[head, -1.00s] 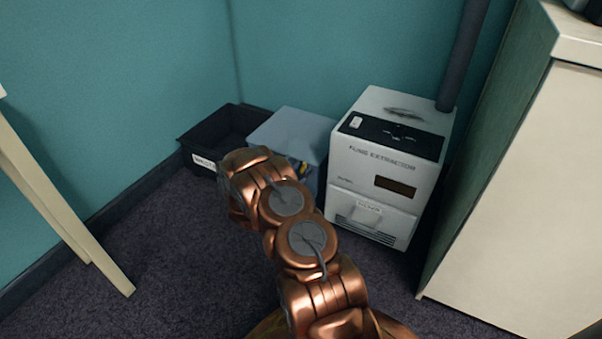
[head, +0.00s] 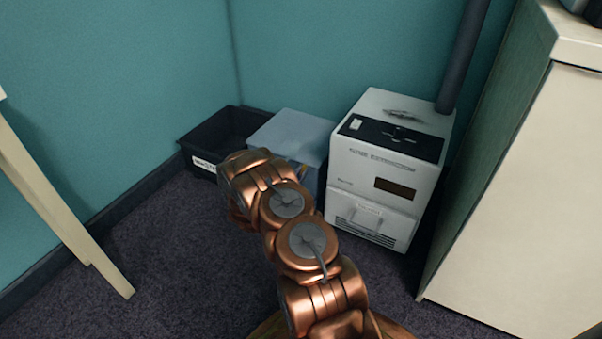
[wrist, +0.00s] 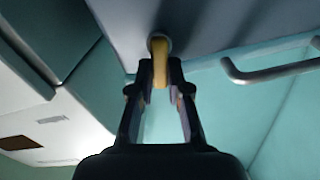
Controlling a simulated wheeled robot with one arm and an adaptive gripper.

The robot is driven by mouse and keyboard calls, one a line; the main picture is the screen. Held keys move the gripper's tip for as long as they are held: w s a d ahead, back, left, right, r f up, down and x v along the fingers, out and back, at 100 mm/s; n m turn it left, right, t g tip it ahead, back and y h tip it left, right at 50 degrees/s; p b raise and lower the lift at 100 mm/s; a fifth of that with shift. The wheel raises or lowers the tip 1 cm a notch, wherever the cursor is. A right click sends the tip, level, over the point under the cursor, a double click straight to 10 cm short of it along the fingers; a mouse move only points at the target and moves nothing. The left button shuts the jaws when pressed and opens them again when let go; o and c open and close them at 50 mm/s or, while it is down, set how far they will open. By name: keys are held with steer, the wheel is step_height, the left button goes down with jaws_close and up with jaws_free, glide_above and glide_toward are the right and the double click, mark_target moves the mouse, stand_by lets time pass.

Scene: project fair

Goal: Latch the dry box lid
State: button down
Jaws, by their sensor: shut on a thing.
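The dry box (head: 291,134) is the blue box with a grey-blue lid, standing on the floor between a black bin and a white machine in the head view. Its lid lies over the top and looks down. In the wrist view a yellow latch lever (wrist: 160,47) with a round pivot sits against a grey-blue surface (wrist: 225,25). My gripper (wrist: 160,75) is shut on the yellow lever, with a fingertip on each side. In the head view my arm hides the gripper and much of the box front. I cannot tell whether the latch is fastened.
The white fume extractor (head: 385,165) stands close on the right of the box, with a dark pipe (head: 463,55) behind. The black bin (head: 215,140) is on the left. A grey bar handle (wrist: 270,72) shows in the wrist view. Carpet (head: 170,255) is clear in front.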

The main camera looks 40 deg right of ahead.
steer(key=shift+r, duration=0.1)
steer(key=shift+w+a+p, duration=0.1)
steer(key=shift+a+p, duration=0.05)
steer(key=shift+p, duration=0.6)
steer(key=shift+w+n+p, duration=0.1)
steer(key=shift+n+p, duration=0.3)
steer(key=shift+p, duration=0.65)
steer(key=shift+a+p, duration=0.1)
steer(key=shift+p, duration=0.35)
steer(key=shift+n+p, duration=0.4)
steer(key=shift+p, duration=0.1)
steer(key=shift+w+n+p, duration=0.15)
steer(key=shift+n+p, duration=0.65)
steer(key=shift+p, duration=0.05)
